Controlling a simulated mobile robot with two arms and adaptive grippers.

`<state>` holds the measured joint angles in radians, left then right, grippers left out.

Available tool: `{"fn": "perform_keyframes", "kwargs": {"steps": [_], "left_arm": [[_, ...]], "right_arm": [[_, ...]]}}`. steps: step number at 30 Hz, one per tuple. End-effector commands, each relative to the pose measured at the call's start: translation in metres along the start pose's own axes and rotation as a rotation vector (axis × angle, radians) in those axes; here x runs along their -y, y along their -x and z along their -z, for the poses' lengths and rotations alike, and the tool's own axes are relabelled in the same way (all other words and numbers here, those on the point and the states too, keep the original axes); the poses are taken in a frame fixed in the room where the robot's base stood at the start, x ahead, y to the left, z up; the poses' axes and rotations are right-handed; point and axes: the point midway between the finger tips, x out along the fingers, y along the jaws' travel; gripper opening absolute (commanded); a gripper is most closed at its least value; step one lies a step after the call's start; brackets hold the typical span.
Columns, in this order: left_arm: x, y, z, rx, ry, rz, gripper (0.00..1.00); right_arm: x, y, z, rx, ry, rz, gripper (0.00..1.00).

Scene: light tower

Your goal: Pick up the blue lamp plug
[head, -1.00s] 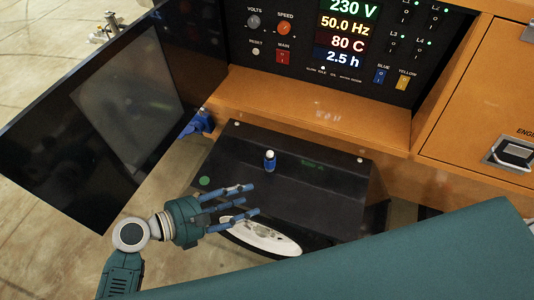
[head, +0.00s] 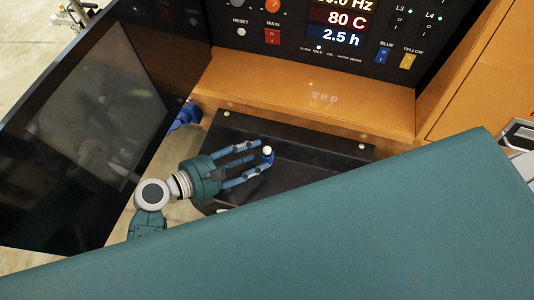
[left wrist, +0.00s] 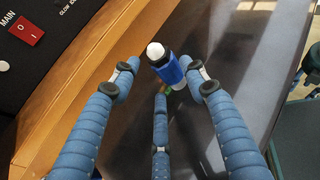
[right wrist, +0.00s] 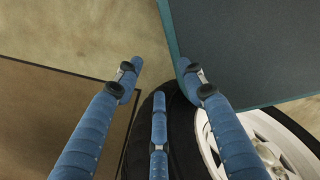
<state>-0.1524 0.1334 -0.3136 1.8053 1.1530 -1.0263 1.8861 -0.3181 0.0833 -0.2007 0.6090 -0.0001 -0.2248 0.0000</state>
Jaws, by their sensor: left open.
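The blue lamp plug (left wrist: 168,68) is a small blue cylinder with a white rounded tip. It stands on the black shelf (head: 320,160) below the control panel. In the head view the plug (head: 267,153) shows at the fingertips of my left gripper (head: 250,163), partly hidden by them. In the left wrist view my left gripper (left wrist: 165,85) is open, with the plug just ahead of and between its fingertips. I cannot tell whether a finger touches it. My right gripper (right wrist: 160,80) is open and empty, low beside a tyre (right wrist: 170,120); the head view does not show it.
An orange cabinet (head: 290,90) with a black control panel (head: 330,30) stands behind the shelf. An open dark door (head: 100,110) is at the left. A large teal surface (head: 330,230) covers the lower right of the head view. A blue connector (head: 186,115) sits left of the shelf.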

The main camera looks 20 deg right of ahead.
Motion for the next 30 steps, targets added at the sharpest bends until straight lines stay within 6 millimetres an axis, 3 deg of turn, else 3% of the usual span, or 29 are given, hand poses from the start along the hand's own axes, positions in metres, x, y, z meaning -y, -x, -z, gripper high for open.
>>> {"fn": "perform_keyframes", "kwargs": {"steps": [9, 17, 23, 30], "left_arm": [[0.002, -0.044, 0.003, 0.0, 0.0, 0.001, 0.45], [0.002, -0.047, 0.004, -0.002, 0.0, 0.001, 0.45], [0.002, -0.047, 0.004, -0.002, 0.0, 0.001, 0.1], [0.002, -0.047, 0.004, -0.001, 0.0, 0.0, 0.1]], "right_arm": [[-0.001, 0.0, 0.037, -0.054, -0.001, -0.001, 0.4], [0.001, 0.0, 0.032, -0.045, -0.002, 0.001, 0.4], [0.002, 0.0, 0.021, -0.029, -0.002, 0.003, 0.4], [0.002, 0.0, 0.019, -0.027, -0.003, 0.002, 0.4]]}}
